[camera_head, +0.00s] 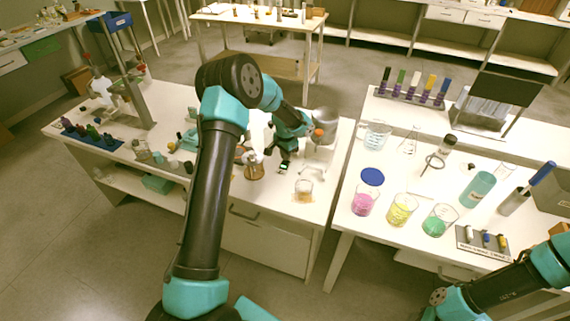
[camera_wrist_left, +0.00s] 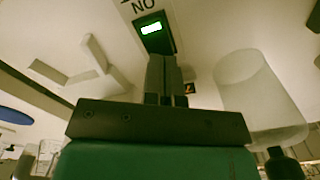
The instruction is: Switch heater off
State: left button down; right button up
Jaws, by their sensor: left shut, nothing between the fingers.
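A small dark switch box with a lit green window (camera_head: 284,166) is on the left table, and it fills the top middle of the left wrist view (camera_wrist_left: 152,30). Lettering reading "NO" in that view is beside it. My left gripper (camera_head: 286,154) points down at it with its fingers shut and empty. In the left wrist view the fingertips (camera_wrist_left: 163,62) are just by the box's near end; I cannot tell whether they touch. A flask with amber liquid (camera_head: 254,170) stands left of the box. The heater body cannot be told apart behind my arm. My right gripper is out of view.
A beaker with amber liquid (camera_head: 304,189) stands near the left table's front edge. A translucent vessel (camera_wrist_left: 258,92) is right of the fingers in the wrist view. The right table holds pink (camera_head: 363,203), yellow (camera_head: 401,212) and green (camera_head: 438,221) beakers. A gap separates the tables.

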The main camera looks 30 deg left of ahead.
pick_arm(q)
jog(key=shift+f, duration=1.05)
dwell(0.8)
jog(key=shift+r, duration=3.55)
